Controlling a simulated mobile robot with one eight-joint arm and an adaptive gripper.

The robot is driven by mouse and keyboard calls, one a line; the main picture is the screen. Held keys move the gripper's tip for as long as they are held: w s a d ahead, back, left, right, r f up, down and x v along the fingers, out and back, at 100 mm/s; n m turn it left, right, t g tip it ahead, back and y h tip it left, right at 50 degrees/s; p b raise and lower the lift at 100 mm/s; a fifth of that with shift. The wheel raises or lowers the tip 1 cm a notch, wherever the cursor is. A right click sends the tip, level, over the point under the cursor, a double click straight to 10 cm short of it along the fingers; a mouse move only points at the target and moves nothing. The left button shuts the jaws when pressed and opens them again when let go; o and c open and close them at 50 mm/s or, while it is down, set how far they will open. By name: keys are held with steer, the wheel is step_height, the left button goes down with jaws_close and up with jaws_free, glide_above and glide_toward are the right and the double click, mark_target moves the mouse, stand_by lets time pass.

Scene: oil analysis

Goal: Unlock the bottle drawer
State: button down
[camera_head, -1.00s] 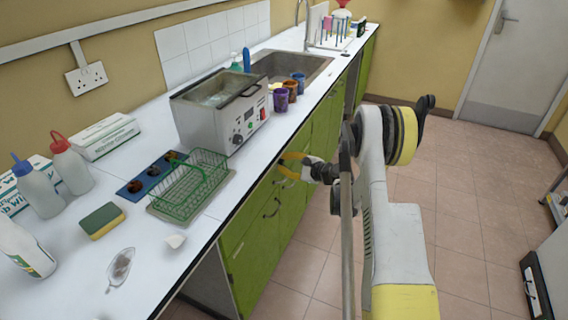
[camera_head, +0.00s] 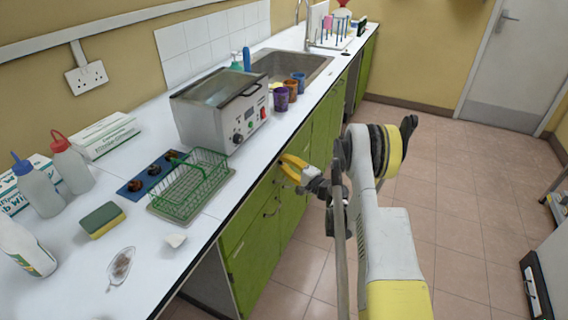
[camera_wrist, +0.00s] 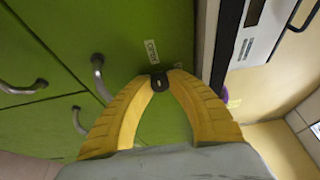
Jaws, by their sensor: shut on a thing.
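The green drawer front (camera_wrist: 133,68) fills the middle of the wrist view, with a small pale label (camera_wrist: 151,51) whose text I cannot read. My gripper (camera_wrist: 159,80) is at this front, its two yellow fingers bowed outward and their tips closed on a small dark lock piece (camera_wrist: 159,84). The piece looks like a key head or lock knob; I cannot tell which, or whether it has turned. In the head view my gripper (camera_head: 284,164) is against the green cabinet fronts under the counter edge. The lock is hidden there.
Grey curved handles (camera_wrist: 98,72) stick out left of my gripper. The white counter (camera_head: 150,262) above carries a green wire basket (camera_head: 190,187), a water bath (camera_head: 215,120) and coloured cups (camera_head: 281,99) near its edge. The tiled floor (camera_head: 470,200) to the right is open.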

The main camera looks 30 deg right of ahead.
stand_by(0.4)
steer(key=c, duration=1.2)
jaws_free()
